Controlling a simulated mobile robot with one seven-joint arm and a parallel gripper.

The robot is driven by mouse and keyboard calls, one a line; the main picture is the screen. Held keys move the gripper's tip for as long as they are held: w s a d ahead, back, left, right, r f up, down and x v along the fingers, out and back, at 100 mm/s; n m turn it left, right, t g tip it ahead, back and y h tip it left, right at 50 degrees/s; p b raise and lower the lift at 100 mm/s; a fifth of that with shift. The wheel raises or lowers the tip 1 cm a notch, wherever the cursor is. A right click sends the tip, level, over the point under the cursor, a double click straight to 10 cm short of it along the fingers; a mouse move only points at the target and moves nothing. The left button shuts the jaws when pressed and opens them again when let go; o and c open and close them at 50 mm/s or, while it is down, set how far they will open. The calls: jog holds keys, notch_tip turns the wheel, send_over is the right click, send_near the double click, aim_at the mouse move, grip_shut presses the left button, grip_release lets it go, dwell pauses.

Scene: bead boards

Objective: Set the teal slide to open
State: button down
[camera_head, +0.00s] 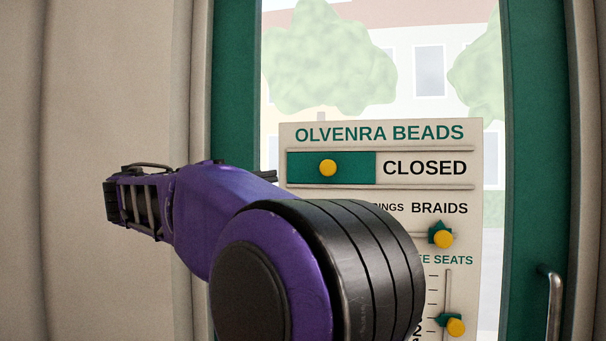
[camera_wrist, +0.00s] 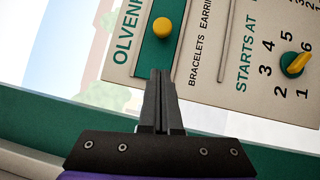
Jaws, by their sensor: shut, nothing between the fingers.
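The teal slide (camera_head: 353,168) sits at the left end of its slot near the top of the sign board (camera_head: 473,300). The word CLOSED shows in the slot to its right. A yellow knob (camera_head: 328,168) stands on the slide. In the wrist view the slide (camera_wrist: 159,55) and its yellow knob (camera_wrist: 162,27) appear turned sideways. My gripper (camera_wrist: 161,72) is shut and empty, its fingertips over the slide's left end in that view, apart from the knob. In the head view my fingertips (camera_head: 274,176) show just left of the board; my arm hides the rest.
Below are a BRAIDS slider with a yellow knob (camera_head: 443,239) and a seats slider with another (camera_head: 455,327). A numbered dial (camera_wrist: 294,64) shows in the wrist view. The board hangs on glass in a green door frame (camera_head: 537,130) with a metal handle (camera_head: 554,305).

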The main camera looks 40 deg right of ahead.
aim_at(305, 171)
jog(key=d, duration=0.5)
jog(key=shift+d+r, duration=0.3)
jog(key=shift+s+d+r+b, duration=0.25)
jog(key=shift+s+d+b, duration=0.05)
jog(key=shift+s+d, duration=0.75)
jog(key=shift+d, duration=0.05)
jog(key=shift+d, duration=0.1)
